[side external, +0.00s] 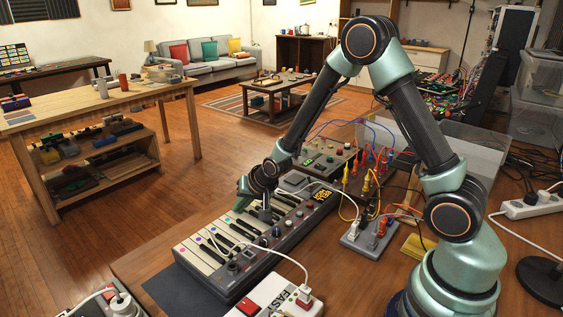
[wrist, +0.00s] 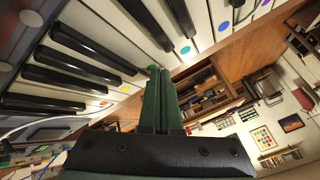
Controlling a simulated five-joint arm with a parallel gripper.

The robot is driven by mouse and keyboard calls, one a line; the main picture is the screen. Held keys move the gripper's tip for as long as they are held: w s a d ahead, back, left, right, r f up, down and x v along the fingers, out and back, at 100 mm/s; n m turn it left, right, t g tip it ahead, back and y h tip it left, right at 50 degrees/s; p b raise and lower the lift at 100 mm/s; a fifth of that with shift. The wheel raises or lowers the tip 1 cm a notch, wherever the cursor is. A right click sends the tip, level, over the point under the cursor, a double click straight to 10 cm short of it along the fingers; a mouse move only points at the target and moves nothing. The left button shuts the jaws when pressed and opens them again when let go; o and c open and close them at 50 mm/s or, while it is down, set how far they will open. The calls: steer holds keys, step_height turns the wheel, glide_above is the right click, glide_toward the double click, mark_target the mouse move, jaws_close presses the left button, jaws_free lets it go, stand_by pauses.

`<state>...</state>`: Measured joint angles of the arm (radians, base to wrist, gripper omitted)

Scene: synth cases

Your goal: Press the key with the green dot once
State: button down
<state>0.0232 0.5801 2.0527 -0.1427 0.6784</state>
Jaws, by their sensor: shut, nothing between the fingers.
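The keyboard (side external: 222,255) lies on the wooden table, with white and black keys and small coloured dots on several white keys. In the wrist view a teal dot (wrist: 185,50) and a blue dot (wrist: 222,26) show on white keys, with yellow and orange dots on keys at lower left. No clearly green dot shows; the key surface under my fingertips is hidden. My gripper (side external: 239,207) is over the key row. In the wrist view its green fingers (wrist: 152,70) are together and empty, their tips at the white keys left of the teal dot. I cannot tell whether they touch.
A power strip (side external: 368,235) with cables stands right of the keyboard, and a control box (side external: 325,158) lies behind it. A white-and-red box (side external: 275,298) with a plugged cable is in front. A white cable crosses near the keyboard's controls.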

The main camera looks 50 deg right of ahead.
steer(key=shift+s+f, duration=0.3)
steer(key=shift+f, duration=0.15)
steer(key=shift+r, duration=1.15)
steer(key=shift+r, duration=2.55)
